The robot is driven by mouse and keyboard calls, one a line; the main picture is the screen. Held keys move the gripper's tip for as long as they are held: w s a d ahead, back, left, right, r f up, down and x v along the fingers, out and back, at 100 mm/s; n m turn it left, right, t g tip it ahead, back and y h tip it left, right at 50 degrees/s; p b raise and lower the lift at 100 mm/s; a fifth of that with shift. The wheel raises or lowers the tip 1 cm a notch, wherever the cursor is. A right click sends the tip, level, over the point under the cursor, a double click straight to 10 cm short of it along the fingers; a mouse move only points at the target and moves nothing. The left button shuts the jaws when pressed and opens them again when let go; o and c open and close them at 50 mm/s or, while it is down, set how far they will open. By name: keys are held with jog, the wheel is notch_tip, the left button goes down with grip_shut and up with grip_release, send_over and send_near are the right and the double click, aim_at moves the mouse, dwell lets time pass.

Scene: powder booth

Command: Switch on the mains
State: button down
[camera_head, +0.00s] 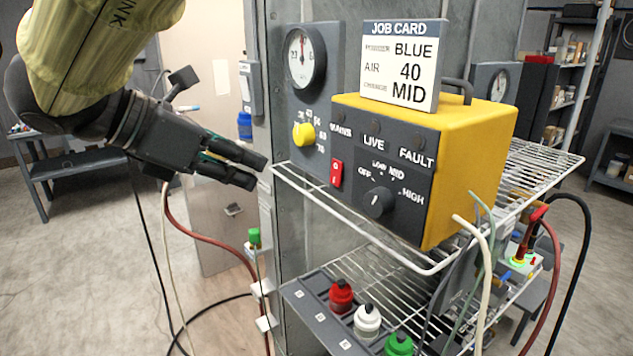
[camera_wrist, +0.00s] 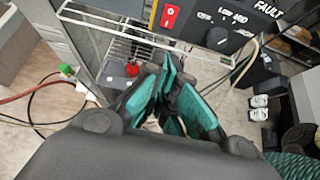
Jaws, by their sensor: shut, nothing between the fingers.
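The yellow control box (camera_head: 470,150) with a dark front panel stands on a wire shelf. Its red mains rocker switch (camera_head: 336,173) is under the word MAINS, at the panel's left; it also shows in the wrist view (camera_wrist: 169,16) with I and O marks. I cannot tell which way the rocker is tipped. The MAINS, LIVE and FAULT lamps look dark. A black rotary knob (camera_head: 378,202) sits right of the switch. My gripper (camera_head: 260,172) is shut and empty, left of the switch and apart from it. Its fingers also show in the wrist view (camera_wrist: 170,85), below the switch.
The wire shelf (camera_head: 330,207) juts out below the box. A gauge (camera_head: 304,57) and a yellow knob (camera_head: 304,134) are on the grey panel behind. A job card (camera_head: 401,65) stands on the box. Bottles, including a red one (camera_head: 341,296), stand on the lower rack. Cables hang at right.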

aim_at(336, 173)
jog(key=shift+w+d, duration=0.1)
jog(key=d+r+p+x, duration=0.1)
jog(key=p+x, duration=0.5)
jog(key=x, duration=0.7)
jog(key=shift+w+p, duration=0.35)
jog(key=shift+p, duration=0.05)
jog(key=shift+d+r, duration=0.1)
jog(key=shift+r, duration=0.05)
jog(key=shift+w+d, duration=0.1)
jog(key=shift+w, duration=0.05)
jog(key=shift+r, duration=0.1)
